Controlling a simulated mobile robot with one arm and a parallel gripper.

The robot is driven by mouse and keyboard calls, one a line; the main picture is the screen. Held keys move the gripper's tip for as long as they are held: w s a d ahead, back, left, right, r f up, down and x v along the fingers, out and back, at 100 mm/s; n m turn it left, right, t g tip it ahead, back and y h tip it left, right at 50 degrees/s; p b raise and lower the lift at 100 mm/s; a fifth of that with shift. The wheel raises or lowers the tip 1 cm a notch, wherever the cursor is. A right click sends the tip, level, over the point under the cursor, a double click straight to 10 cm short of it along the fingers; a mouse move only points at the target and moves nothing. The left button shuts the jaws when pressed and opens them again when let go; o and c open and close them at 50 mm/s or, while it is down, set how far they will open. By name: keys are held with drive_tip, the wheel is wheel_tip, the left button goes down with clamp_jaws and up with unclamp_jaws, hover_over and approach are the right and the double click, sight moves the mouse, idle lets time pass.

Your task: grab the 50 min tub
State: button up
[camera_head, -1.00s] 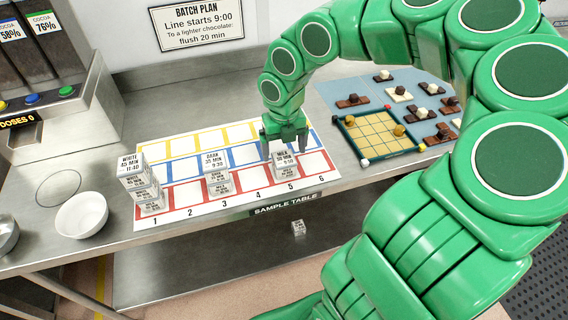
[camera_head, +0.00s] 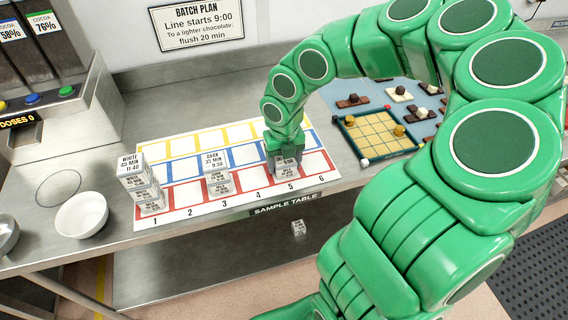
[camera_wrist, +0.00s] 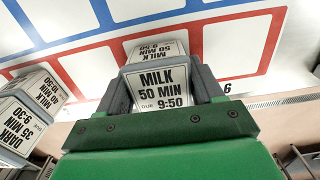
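The 50 min tub is a small white tub whose label reads MILK, 50 MIN, DUE 9:50 (camera_wrist: 160,88).
A stack with a DARK 35 MIN tub (camera_head: 213,163) stands near 3, and a WHITE 45 MIN stack (camera_head: 131,167) at 1. A white bowl (camera_head: 81,216) is at left. A yellow gridded tray (camera_head: 378,138) lies at right. Several mat squares are bare.

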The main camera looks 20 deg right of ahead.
drive_tip(key=c, duration=0.4)
drive_tip(key=shift+r, duration=0.55)
wheel_tip(320, 180, up, 2)
drive_tip(key=shift+r, duration=0.1)
drive_tip(key=s+r, duration=1)
drive_tip(key=s, duration=0.4)
wheel_tip(320, 180, up, 7)
drive_tip(key=shift+a+f, duration=0.15)
drive_tip(key=shift+a, duration=0.2)
